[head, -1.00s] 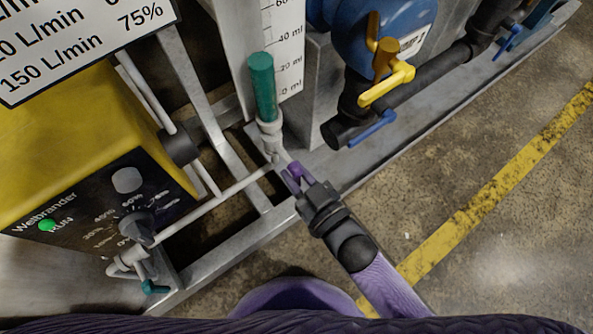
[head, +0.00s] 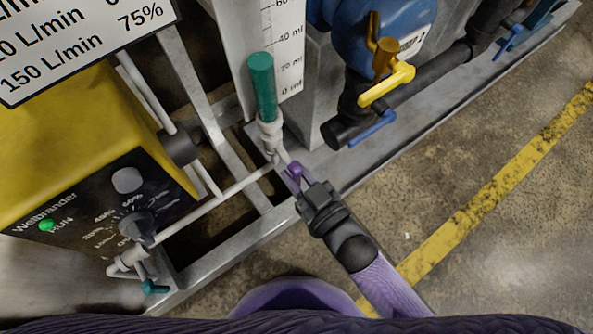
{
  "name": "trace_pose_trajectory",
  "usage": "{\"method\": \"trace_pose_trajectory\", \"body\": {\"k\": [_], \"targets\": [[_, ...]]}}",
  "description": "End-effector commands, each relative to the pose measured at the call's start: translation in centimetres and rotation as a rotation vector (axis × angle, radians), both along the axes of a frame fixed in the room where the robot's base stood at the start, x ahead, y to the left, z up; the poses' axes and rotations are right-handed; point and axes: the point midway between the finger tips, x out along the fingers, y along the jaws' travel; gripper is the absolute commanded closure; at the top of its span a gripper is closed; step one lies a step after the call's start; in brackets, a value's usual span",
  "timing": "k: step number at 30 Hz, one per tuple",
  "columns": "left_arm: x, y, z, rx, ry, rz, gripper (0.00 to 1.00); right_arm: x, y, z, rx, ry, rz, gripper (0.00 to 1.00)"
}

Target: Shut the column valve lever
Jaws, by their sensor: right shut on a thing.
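A teal-green column (head: 262,88) stands in front of the white millilitre scale. White valve fittings (head: 270,135) sit at its foot and join a white pipe. My right gripper (head: 291,174) reaches up from the lower right to just below these fittings. Its purple fingers are shut on the column valve lever, which is mostly hidden between them, so its exact angle cannot be told. My left gripper is out of view.
A yellow pump box (head: 70,150) with a dial and green lamp stands left. Another valve with a teal lever (head: 153,287) is below it. A yellow lever (head: 388,85) and blue lever (head: 372,130) sit right on dark pipes. The floor at right is clear.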

Motion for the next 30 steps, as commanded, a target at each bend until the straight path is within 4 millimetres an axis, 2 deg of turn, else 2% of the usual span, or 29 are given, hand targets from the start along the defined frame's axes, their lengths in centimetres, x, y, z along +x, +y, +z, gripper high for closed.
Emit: {"method": "trace_pose_trajectory", "body": {"k": [17,30], "targets": [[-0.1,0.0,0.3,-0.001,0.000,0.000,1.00,-0.1,0.1,-0.1,0.037,0.034,0.000,1.00],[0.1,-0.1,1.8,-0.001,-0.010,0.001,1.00,-0.6,0.8,0.2,0.319,0.239,-0.001,1.00]]}}
